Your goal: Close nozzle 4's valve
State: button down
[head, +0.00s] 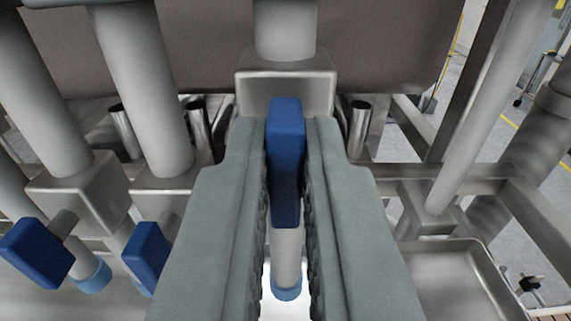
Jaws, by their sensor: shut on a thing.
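A blue valve handle (285,165) stands upright in front of a metal valve block (290,82) in the middle of the head view. My gripper (287,180) has its two grey fingers on either side of this handle and is shut on it. The nozzle tube (287,250) below the handle ends in a light blue tip (286,290) between the fingers. I see no number on the valve, so I cannot tell which nozzle it is.
Two more blue valve handles, one at far left (37,253) and one nearer (148,254), stand tilted left of my gripper. Another valve block (428,205) is at right, above a metal tray (455,285). Thick grey pipes (145,85) rise behind.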

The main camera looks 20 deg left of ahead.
jog(key=m, duration=0.4)
jog(key=shift+d+m, duration=0.1)
jog(key=shift+m, duration=0.2)
jog(key=m, duration=0.4)
jog(key=shift+f+m, duration=0.1)
jog(key=shift+m, duration=0.2)
jog(key=m, duration=0.4)
jog(key=shift+w+d+f+m, duration=0.1)
jog(key=shift+m, duration=0.2)
jog(key=shift+f+m, duration=0.1)
jog(key=shift+m, duration=2)
jog(key=c, duration=1.5)
grip_release()
